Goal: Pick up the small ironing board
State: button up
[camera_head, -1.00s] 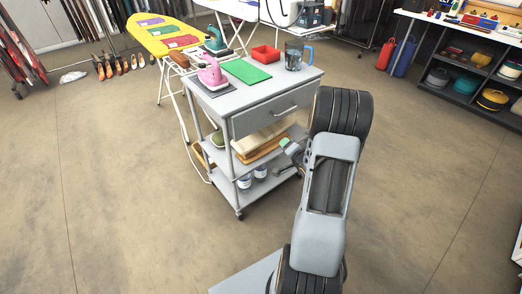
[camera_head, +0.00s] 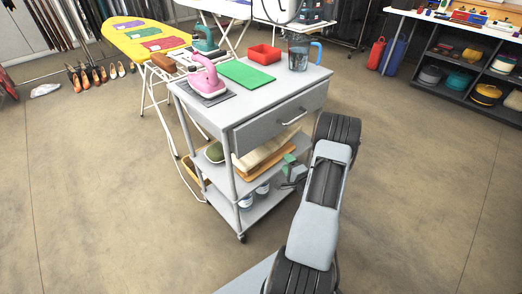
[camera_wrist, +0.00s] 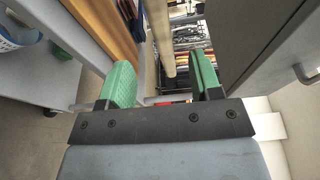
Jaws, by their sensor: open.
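The small ironing board (camera_head: 262,152) lies on the middle shelf of the grey trolley, with a cream padded top above a wooden base. In the wrist view its cream top (camera_wrist: 161,38) shows between and beyond the fingertips, and the wooden base (camera_wrist: 103,22) runs along the left. My gripper (camera_head: 291,168) is at the trolley's open front right side, close to the near end of the board. Its green fingers (camera_wrist: 162,86) are open with nothing held. I cannot tell whether they touch the board.
The trolley top (camera_head: 262,105) with its drawer is just above my gripper. On it are a pink iron (camera_head: 206,78), a green mat (camera_head: 247,75), a red tray (camera_head: 263,54) and a jug (camera_head: 298,56). White cans stand on the bottom shelf. A yellow ironing board (camera_head: 128,43) stands behind.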

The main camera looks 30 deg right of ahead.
aim_at(275, 150)
jog(key=w+b, duration=0.1)
jog(key=w, duration=0.5)
jog(key=shift+w+a, duration=0.1)
jog(key=shift+w, duration=0.15)
jog(key=w+b, duration=0.1)
jog(key=w, duration=0.1)
jog(key=w+b, duration=0.1)
jog(key=w, duration=0.1)
jog(key=shift+d+f, duration=0.15)
jog(key=shift+d, duration=0.05)
jog(key=shift+w+d, duration=0.1)
jog(key=shift+w, duration=0.65)
grip_shut()
jog(key=shift+r, duration=0.2)
